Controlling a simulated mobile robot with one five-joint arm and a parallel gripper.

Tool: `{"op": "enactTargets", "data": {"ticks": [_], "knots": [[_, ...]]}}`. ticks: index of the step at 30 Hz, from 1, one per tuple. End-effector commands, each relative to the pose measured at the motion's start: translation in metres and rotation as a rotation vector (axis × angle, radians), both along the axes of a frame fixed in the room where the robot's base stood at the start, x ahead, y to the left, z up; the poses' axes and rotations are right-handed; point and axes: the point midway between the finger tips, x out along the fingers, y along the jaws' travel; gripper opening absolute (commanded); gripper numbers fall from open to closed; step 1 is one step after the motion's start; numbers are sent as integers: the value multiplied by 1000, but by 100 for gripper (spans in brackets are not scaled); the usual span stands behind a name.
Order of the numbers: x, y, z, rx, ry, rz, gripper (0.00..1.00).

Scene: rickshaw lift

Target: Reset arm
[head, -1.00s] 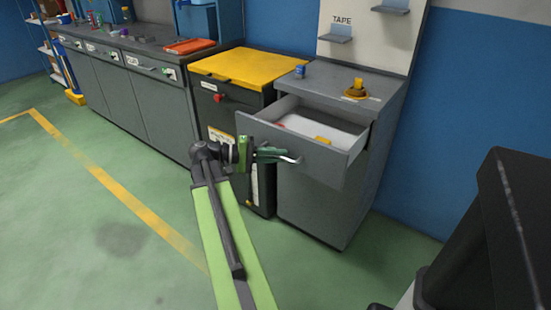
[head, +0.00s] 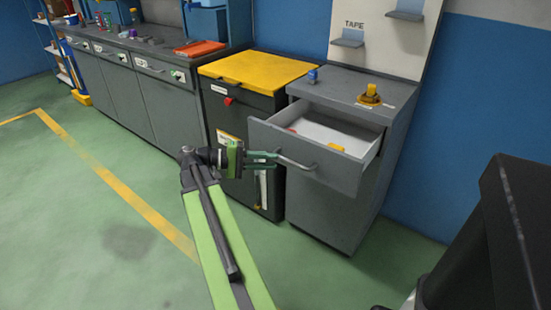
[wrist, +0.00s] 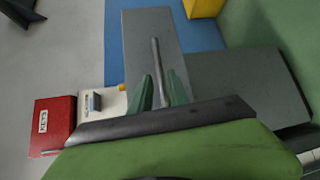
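The grey drawer (head: 310,158) of the right-hand cabinet stands open, with a bar handle (head: 297,163) on its front. My gripper (head: 276,160) is at the left end of this handle, level with it. In the wrist view my two green fingers (wrist: 163,78) are spread apart, and the handle (wrist: 155,55) shows in the gap between them. The fingers do not appear closed on it; whether they still reach around it I cannot tell. A yellow item (head: 336,147) lies inside the drawer.
A yellow-topped cabinet (head: 258,68) stands left of the drawer cabinet (head: 330,210). A blue can (head: 313,75) and a yellow tape dispenser (head: 370,94) stand on top. A long workbench (head: 165,110) runs along the left. The green floor at front left is free.

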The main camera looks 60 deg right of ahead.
Motion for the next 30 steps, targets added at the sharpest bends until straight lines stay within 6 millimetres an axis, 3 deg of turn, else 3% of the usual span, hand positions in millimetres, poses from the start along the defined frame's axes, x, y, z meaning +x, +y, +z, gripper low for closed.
{"op": "enactTargets", "data": {"ticks": [16, 20, 23, 26, 30], "knots": [[4, 5, 0, 3, -4, 3, 21], [36, 23, -26, 85, -82, 92, 21], [89, 60, -68, 227, -207, 228, 21], [145, 115, -110, 390, -339, 364, 21], [210, 209, -156, 617, -503, 520, 21]]}}
